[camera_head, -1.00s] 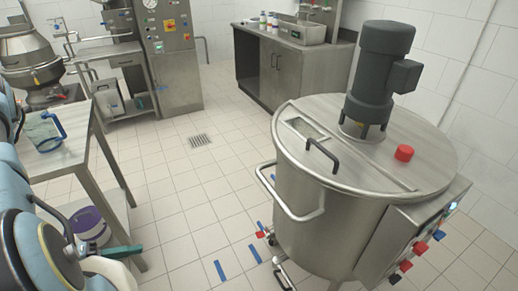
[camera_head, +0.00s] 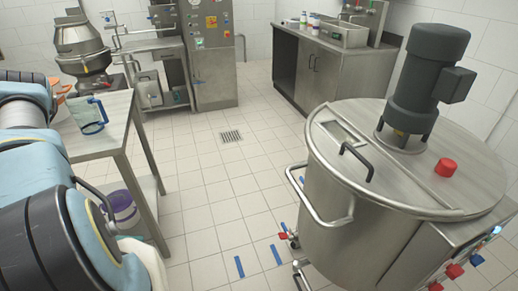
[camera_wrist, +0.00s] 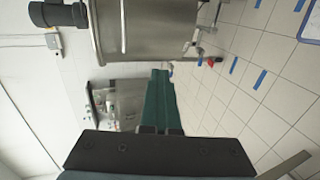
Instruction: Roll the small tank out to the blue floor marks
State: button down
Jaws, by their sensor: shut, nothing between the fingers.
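The steel tank (camera_head: 350,235) stands upright on casters at the right of the head view. It has a dark motor (camera_head: 430,75) on its lid, a side bar handle (camera_head: 315,210) and a red caster pedal (camera_head: 283,236). Blue floor marks (camera_head: 239,266) lie on the tiles left of the tank; others lie close by its casters. In the wrist view the tank (camera_wrist: 155,35) is at the top, turned sideways, with blue marks (camera_wrist: 260,80) to its right. My gripper (camera_wrist: 160,72) has green fingers, shut and empty, pointing towards the tank. The head view does not show the fingers.
A steel table (camera_head: 100,135) with a clear blue-handled jug (camera_head: 90,115) stands at left; a purple-and-white bucket (camera_head: 122,208) is on its lower shelf. A steel cabinet (camera_head: 345,75) and a machine (camera_head: 205,60) stand behind. The tiled floor between is clear around a drain (camera_head: 231,136).

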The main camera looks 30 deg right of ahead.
jog(key=a+b, duration=0.1)
jog(key=a, duration=0.6)
jog(key=shift+a+f+y, duration=0.2)
jog(key=shift+f+y, duration=0.1)
jog(key=shift+f, duration=0.05)
grip_release()
dwell(1.0)
jog(key=w+a+b, duration=0.1)
jog(key=a+b, duration=0.4)
jog(key=a, duration=0.3)
jog(key=shift+a+r, duration=0.15)
jog(key=shift+a, duration=0.25)
